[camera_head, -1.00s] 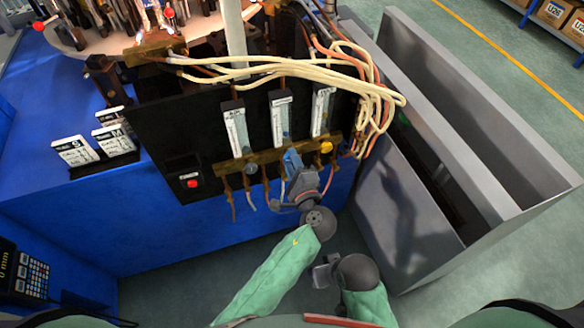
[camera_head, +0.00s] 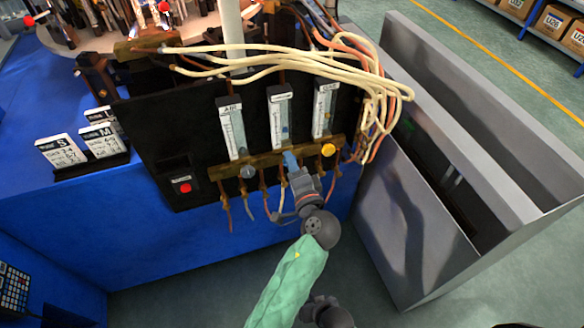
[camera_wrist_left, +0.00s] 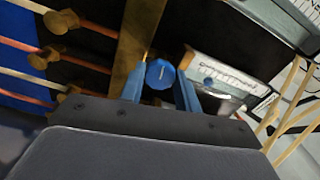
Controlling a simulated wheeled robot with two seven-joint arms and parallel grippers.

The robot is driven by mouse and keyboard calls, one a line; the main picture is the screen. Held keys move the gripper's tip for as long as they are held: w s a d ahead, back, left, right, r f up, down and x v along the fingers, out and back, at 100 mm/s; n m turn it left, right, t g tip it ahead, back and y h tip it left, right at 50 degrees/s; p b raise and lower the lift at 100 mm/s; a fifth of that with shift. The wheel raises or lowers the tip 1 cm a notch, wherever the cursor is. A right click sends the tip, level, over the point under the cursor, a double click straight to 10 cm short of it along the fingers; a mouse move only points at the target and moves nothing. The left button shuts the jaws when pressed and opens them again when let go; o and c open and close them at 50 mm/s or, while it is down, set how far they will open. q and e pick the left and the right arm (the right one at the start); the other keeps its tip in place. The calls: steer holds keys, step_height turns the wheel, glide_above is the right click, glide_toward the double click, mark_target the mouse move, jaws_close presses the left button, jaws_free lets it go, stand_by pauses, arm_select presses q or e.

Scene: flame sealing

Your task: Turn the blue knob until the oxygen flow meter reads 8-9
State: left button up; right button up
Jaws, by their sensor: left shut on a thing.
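The blue knob (camera_wrist_left: 160,74) sits between the two blue fingers of my left gripper (camera_wrist_left: 161,88) in the left wrist view, and the gripper is shut on it. In the head view my left gripper (camera_head: 290,160) reaches up to the brass bar below the middle flow meter (camera_head: 280,118) and hides the knob. The middle meter is a clear upright tube with a white label and a bluish float low in it. Its scale is too small to read. It also shows partly in the left wrist view (camera_wrist_left: 215,68). My right gripper is not in view.
Flow meters stand to the left (camera_head: 232,130) and right (camera_head: 324,108), above a grey knob (camera_head: 247,172) and a yellow knob (camera_head: 328,150). A red button (camera_head: 181,188) is on the black panel. Pale hoses (camera_head: 330,68) loop at the right, beside a grey bin (camera_head: 400,240).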

arm_select(q)
steer(key=shift+f, duration=0.1)
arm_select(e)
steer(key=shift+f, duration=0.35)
arm_select(q)
steer(key=o, duration=1)
steer(key=shift+c, duration=0.2)
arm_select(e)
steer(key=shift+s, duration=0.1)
